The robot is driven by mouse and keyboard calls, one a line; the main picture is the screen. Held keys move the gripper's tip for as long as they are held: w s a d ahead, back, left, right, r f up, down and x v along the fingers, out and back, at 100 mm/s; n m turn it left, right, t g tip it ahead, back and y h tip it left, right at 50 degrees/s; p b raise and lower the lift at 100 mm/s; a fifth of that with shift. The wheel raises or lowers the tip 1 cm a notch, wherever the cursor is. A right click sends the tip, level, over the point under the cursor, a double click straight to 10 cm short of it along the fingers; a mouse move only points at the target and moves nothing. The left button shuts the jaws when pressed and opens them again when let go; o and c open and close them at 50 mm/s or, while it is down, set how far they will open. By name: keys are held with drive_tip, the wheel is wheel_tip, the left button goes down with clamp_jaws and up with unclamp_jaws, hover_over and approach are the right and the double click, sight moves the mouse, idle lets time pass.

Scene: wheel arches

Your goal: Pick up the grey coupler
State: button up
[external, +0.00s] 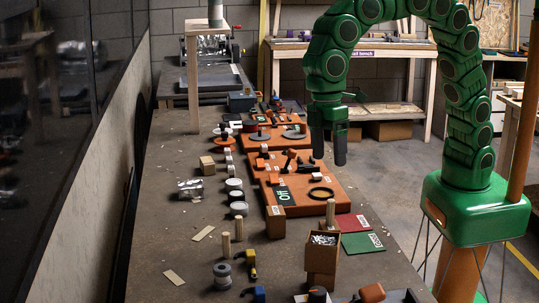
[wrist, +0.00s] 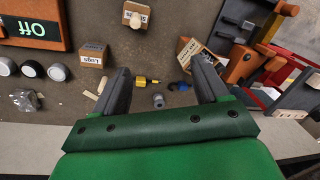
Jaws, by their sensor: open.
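The grey coupler (external: 222,276) is a small grey cylinder standing on the bench near the front of the external view. In the wrist view it appears as a small grey piece (wrist: 158,101) low between my fingers, well beyond them. My gripper (external: 329,160) is open and empty, pointing down, raised over the right side of the bench. Its two dark fingers (wrist: 160,70) show apart in the wrist view. The coupler is apart from the gripper, nearer the camera and to the left in the external view.
A yellow-and-dark piece (external: 251,264) and a blue piece (external: 257,293) lie close to the coupler. An open box (external: 322,240) stands to its right and wooden pegs (external: 226,244) behind it. Orange boards (external: 330,205) fill the middle. The left bench strip is mostly clear.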

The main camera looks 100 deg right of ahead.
drive_tip(key=w+a+n+y, duration=0.3)
drive_tip(key=w+n+y, duration=0.1)
drive_tip(key=w, duration=0.4)
drive_tip(key=w+a+n+y, duration=0.3)
drive_tip(key=w+n, duration=0.2)
drive_tip(key=w, duration=0.3)
drive_tip(key=w+d+n+y, duration=0.4)
drive_tip(key=w+d, duration=0.1)
drive_tip(key=w, duration=0.4)
approach(221, 265)
drive_tip(key=shift+s+a+f+t, duration=0.1)
drive_tip(key=shift+s+a+t, duration=0.05)
drive_tip(key=shift+s+a, duration=0.3)
drive_tip(key=shift+s+a+f+t, duration=0.1)
drive_tip(key=shift+s+a+t, duration=0.1)
drive_tip(key=shift+a, duration=0.35)
drive_tip(key=shift+w+f+x, duration=0.15)
drive_tip(key=shift+w+x, duration=0.05)
drive_tip(key=shift+x, duration=1.75)
drive_tip(key=shift+w+f+x, duration=0.15)
drive_tip(key=shift+x, duration=1.8)
drive_tip(key=shift+d, duration=0.15)
drive_tip(key=c, duration=1.1)
drive_tip(key=shift+c, duration=0.2)
